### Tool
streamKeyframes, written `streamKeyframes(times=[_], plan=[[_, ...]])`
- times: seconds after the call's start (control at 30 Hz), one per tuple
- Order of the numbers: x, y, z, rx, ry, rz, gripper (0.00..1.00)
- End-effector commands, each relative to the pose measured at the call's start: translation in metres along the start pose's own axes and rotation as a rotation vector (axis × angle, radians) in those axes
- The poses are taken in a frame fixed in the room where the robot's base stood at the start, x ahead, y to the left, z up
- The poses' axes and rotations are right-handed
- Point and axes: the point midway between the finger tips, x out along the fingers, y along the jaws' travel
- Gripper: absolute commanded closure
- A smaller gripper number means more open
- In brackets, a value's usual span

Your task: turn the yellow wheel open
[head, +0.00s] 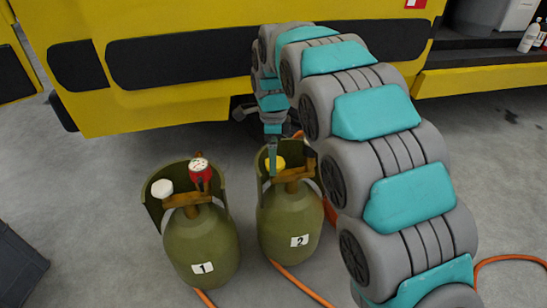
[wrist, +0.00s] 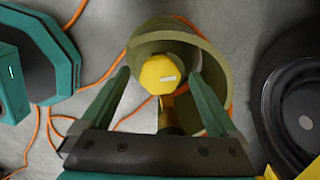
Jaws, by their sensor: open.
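The yellow wheel (wrist: 158,73) shows in the wrist view with a small white label on it. It sits inside the green collar of gas cylinder 2 (head: 290,222), and in the head view the wheel (head: 280,163) is partly hidden by a finger. My gripper (wrist: 160,75) is open, one finger on each side of the wheel. A gap shows between the wheel and each finger in the wrist view. In the head view my gripper (head: 272,158) points down into the collar from above. I cannot tell how deep the fingertips reach.
Orange hoses (head: 300,284) lie on the grey floor. A yellow vehicle (head: 160,110) is behind. A dark box (head: 15,262) is at the far left.

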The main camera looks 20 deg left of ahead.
Motion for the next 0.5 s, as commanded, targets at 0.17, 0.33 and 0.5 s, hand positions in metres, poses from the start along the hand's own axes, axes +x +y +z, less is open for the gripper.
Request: streamKeyframes(times=[0.17, 0.33, 0.5], plan=[[0.0086, 0.0002, 0.0002, -0.001, -0.001, 0.0, 0.05], [0.0079, -0.0001, 0.0001, 0.0, -0.001, -0.001, 0.06], [0.0077, -0.0001, 0.0, 0.0, -0.001, -0.001, 0.25]])
